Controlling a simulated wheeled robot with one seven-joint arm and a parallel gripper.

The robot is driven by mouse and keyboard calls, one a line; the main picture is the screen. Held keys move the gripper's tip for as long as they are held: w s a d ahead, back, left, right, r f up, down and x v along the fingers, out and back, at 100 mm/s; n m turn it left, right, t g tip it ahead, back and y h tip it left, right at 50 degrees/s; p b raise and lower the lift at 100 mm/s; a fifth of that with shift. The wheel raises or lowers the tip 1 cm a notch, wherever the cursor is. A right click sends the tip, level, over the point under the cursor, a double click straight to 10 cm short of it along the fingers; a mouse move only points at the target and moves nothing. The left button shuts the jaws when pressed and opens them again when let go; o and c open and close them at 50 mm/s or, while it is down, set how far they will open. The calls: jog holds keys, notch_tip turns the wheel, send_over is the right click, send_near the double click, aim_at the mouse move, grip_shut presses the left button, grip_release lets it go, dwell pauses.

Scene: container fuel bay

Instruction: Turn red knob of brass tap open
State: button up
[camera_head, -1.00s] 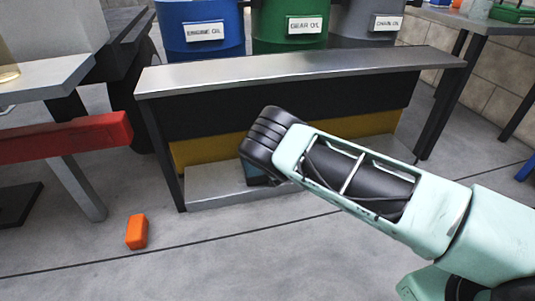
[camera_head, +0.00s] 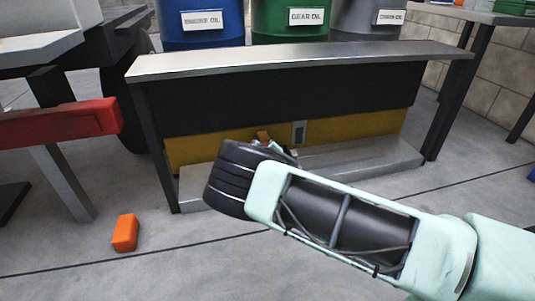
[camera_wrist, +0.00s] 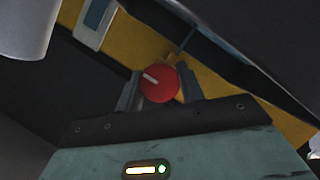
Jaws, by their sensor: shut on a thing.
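The red knob (camera_wrist: 159,85) is in the middle of the wrist view, round, with a pale slanted mark on its face. My gripper (camera_wrist: 161,88) has one finger on each side of it and is shut on it. A bit of the brass tap (camera_wrist: 172,59) shows behind the knob, in front of a yellow panel (camera_wrist: 145,42). In the head view, a small brass-orange part (camera_head: 263,136) shows just above my dark wrist, low against the yellow panel (camera_head: 350,133). My wrist hides most of the tap and knob there.
A metal-topped bench (camera_head: 300,61) stands over the yellow panel, with a low grey ledge (camera_head: 370,158) below. Blue (camera_head: 201,37), green (camera_head: 290,33) and grey drums stand behind. A red beam (camera_head: 60,122) is at left. An orange block (camera_head: 125,232) lies on open floor.

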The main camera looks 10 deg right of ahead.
dwell(0.4)
jog(key=o, duration=1)
jog(key=shift+p+v, duration=5.15)
jog(key=shift+v, duration=3.55)
jog(key=shift+a+f, duration=0.15)
